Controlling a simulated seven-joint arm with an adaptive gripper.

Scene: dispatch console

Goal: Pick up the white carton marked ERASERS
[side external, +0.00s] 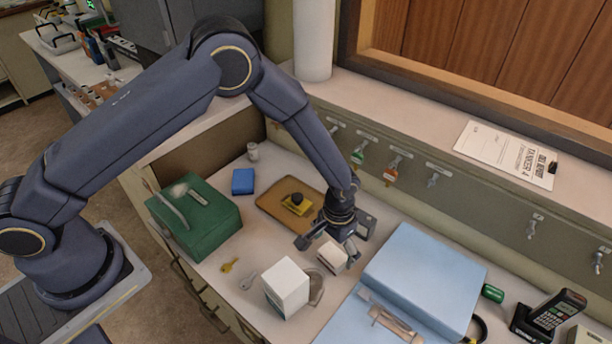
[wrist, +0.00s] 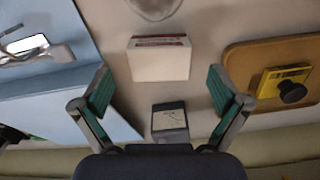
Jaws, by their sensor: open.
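A small white carton (wrist: 158,60) with red print along its far edge lies in the wrist view, ahead of and between my fingers. The print is too small to read. In the side view this white carton (side external: 331,257) sits on the desk just below my gripper (side external: 330,245), which partly covers it. My gripper (wrist: 160,82) is open and empty, its two teal-padded fingers apart on either side of the carton's line.
A small grey labelled box (wrist: 170,122) lies close to the carton. A metal dish (side external: 316,288) is beside the white boxes. A brown tray (side external: 275,213) holds a yellow block with a black knob. A light-blue case (side external: 425,276) and green box (side external: 195,219) flank the area.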

